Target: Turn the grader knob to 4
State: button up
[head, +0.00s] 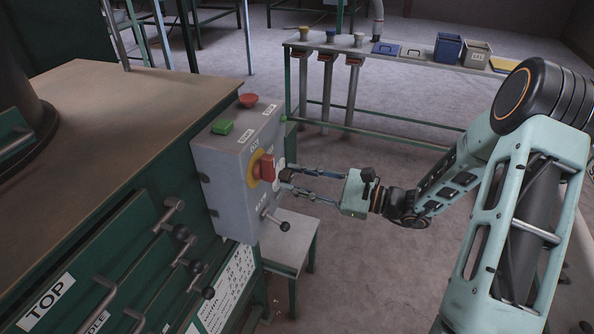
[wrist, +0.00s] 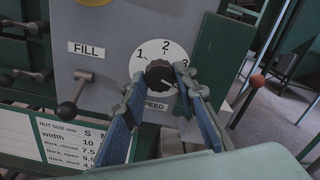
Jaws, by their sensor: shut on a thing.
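A dark ribbed knob (wrist: 160,74) sits on a white round dial (wrist: 146,50) in the wrist view. The numbers 1, 2 and 3 show around it, and a plate below reads SPEED. A small pale mark shows on the knob's lower right, too small to read surely. My gripper (wrist: 160,79) is shut on the knob, one blue-padded finger on each side. In the head view my gripper (head: 285,181) reaches the grey control box (head: 225,170) from the right; the knob is hidden there.
Levers stick out from the green machine (head: 110,245). A bench (head: 420,62) with bins stands behind.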

jog(key=shift+m+p, duration=0.8)
jog(key=shift+m, duration=0.4)
jog(key=o, duration=1.2)
jog(key=shift+c, duration=0.2)
jog(key=v, duration=1.2)
